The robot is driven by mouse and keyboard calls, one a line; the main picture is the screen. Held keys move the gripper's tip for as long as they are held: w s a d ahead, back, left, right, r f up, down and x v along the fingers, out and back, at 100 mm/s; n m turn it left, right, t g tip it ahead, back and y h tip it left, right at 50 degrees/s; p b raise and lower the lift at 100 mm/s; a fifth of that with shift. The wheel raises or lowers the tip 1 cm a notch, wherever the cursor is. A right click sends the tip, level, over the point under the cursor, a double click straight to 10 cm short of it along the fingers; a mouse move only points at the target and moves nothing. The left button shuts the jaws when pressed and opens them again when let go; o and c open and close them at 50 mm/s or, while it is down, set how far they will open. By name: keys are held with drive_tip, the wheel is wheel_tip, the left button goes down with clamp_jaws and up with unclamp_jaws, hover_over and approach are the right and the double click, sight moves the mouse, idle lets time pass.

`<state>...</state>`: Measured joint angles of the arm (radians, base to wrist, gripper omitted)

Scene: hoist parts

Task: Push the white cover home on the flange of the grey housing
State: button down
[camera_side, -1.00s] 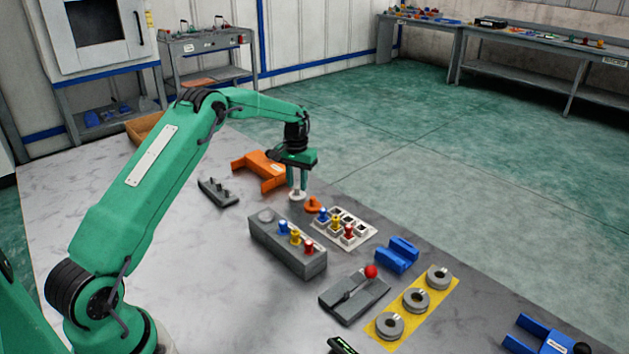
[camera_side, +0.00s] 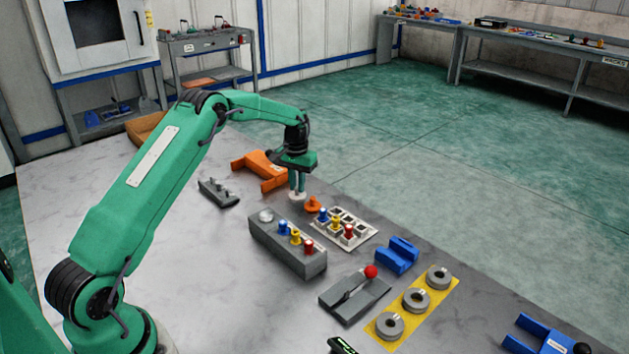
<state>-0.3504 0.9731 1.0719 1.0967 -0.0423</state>
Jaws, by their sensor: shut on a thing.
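My gripper (camera_side: 297,190) points down near the middle of the table, with its fingers close together. It is shut on a small white round piece (camera_side: 298,197), which looks like the white cover. The piece is low, near the table surface, and partly hidden by the fingers. I cannot tell a grey housing or a flange beneath it at this size. A long grey block (camera_side: 290,250) stands in front of the gripper, with a round pale top at its left end and blue, yellow and red pegs along it.
An orange cone-like piece (camera_side: 313,205) stands just right of the gripper. An orange bracket (camera_side: 260,170) lies behind it, and a dark grey pegged part (camera_side: 218,193) to the left. A white peg tray (camera_side: 361,225) and blue block (camera_side: 398,255) lie right.

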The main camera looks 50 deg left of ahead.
sight(297, 187)
drive_tip(key=shift+r, duration=0.15)
drive_tip(key=shift+r, duration=2.35)
drive_tip(key=shift+s+d+r, duration=0.1)
drive_tip(key=shift+r, duration=0.05)
drive_tip(key=s+d+r, duration=0.3)
drive_tip(key=s+r, duration=0.1)
drive_tip(key=s, duration=0.4)
drive_tip(key=s+d+r, duration=0.4)
drive_tip(key=s, duration=0.4)
drive_tip(key=shift+d+r, duration=0.3)
drive_tip(key=shift+r, duration=0.1)
drive_tip(key=shift+f, duration=0.15)
drive_tip(key=shift+f, duration=3.35)
drive_tip(key=shift+f, duration=0.45)
